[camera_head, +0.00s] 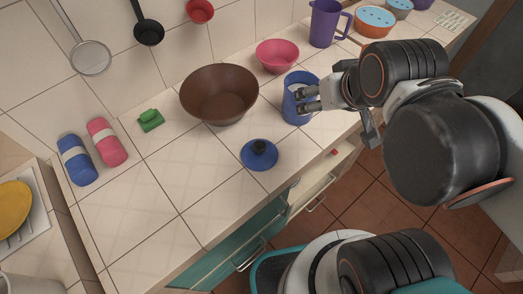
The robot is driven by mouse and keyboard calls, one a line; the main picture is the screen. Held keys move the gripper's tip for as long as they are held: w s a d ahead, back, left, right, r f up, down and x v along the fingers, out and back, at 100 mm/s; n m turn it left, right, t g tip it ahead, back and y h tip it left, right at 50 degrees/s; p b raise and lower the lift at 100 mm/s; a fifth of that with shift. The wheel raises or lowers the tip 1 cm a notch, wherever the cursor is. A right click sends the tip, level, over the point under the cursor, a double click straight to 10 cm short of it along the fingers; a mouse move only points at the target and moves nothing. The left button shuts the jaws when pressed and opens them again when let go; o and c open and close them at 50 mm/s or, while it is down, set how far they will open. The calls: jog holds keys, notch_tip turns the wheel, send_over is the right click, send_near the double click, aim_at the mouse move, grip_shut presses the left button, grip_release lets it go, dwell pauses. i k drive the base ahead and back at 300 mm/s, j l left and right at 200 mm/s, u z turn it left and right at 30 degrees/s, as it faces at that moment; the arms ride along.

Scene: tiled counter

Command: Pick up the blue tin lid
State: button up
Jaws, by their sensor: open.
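The blue tin lid (259,156) lies flat on the tiled counter, a round blue disc with a black knob on top. A blue tin (296,108), open at the top, stands behind and to the right of it. My gripper (303,99) is open and reaches in from the right at the tin. Its fingers overlap the tin in the picture; I cannot tell whether they touch it. The gripper is up and to the right of the lid, apart from it. The lid is fully visible.
A brown bowl (219,95) stands behind the lid, with a pink bowl (277,56) and purple jug (325,22) farther back. A green object (150,120) and pink (107,143) and blue (77,160) rolls lie left. The counter's front edge is near the lid; tiles left of it are clear.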

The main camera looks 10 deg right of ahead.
aim_at(257, 155)
jog(key=u, duration=0.45)
jog(key=k+l+u, duration=0.2)
jog(key=u, duration=0.15)
jog(key=k+l+u, duration=0.15)
jog(key=u, duration=0.25)
jog(key=k+u, duration=0.35)
